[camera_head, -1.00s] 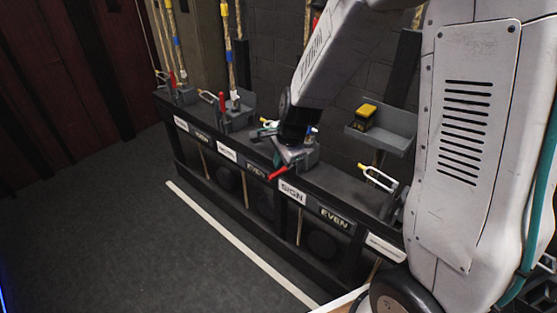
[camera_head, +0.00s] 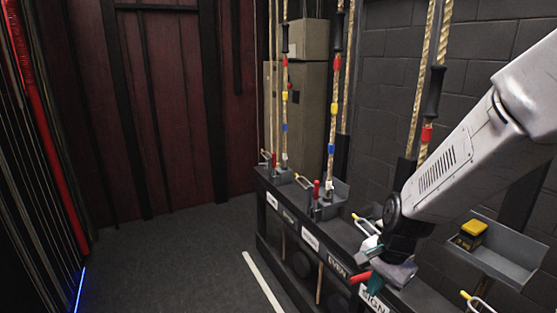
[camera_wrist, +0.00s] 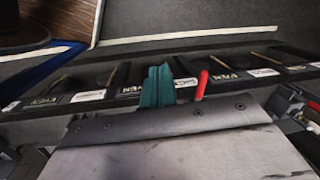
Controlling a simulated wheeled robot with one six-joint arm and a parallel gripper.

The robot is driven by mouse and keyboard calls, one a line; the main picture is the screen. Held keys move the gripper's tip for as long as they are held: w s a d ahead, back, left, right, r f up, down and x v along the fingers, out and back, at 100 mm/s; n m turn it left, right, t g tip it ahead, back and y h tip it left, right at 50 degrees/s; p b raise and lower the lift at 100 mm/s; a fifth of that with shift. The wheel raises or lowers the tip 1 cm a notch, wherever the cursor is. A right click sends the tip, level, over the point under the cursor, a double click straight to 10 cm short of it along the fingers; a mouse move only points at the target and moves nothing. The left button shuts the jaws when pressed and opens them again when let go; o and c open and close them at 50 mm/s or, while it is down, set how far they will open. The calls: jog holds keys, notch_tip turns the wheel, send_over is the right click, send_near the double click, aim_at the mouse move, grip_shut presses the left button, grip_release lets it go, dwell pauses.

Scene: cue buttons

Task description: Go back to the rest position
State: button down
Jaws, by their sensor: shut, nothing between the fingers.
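My gripper (camera_head: 371,252) is at the lower right in the head view, just above the dark rail and close to a red-handled lever (camera_head: 361,278). In the wrist view its teal fingers (camera_wrist: 158,86) are together with nothing between them. The red handle (camera_wrist: 202,85) stands just right of the fingers there; I cannot tell whether they touch. My wrist hides part of the rail fittings behind it.
The long dark rail (camera_head: 283,243) carries labels, levers and ropes. A grey tray (camera_head: 505,262) with a yellow-topped black box (camera_head: 472,235) is at right. More red levers (camera_head: 316,190) stand farther along. The floor left of the white line (camera_head: 262,282) is clear.

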jog(key=s+d+r+n, duration=0.1)
jog(key=s+r+n, duration=0.4)
jog(key=s+r, duration=0.4)
jog(key=s+d+r+n+h, duration=0.1)
jog(key=s+d+r+n, duration=0.1)
jog(key=s+r+n, duration=0.3)
jog(key=s+r, duration=0.4)
jog(key=s, duration=0.3)
jog(key=shift+s+d+r+n+h, duration=0.2)
jog(key=shift+d+r+n+h, duration=0.1)
jog(key=shift+n, duration=0.1)
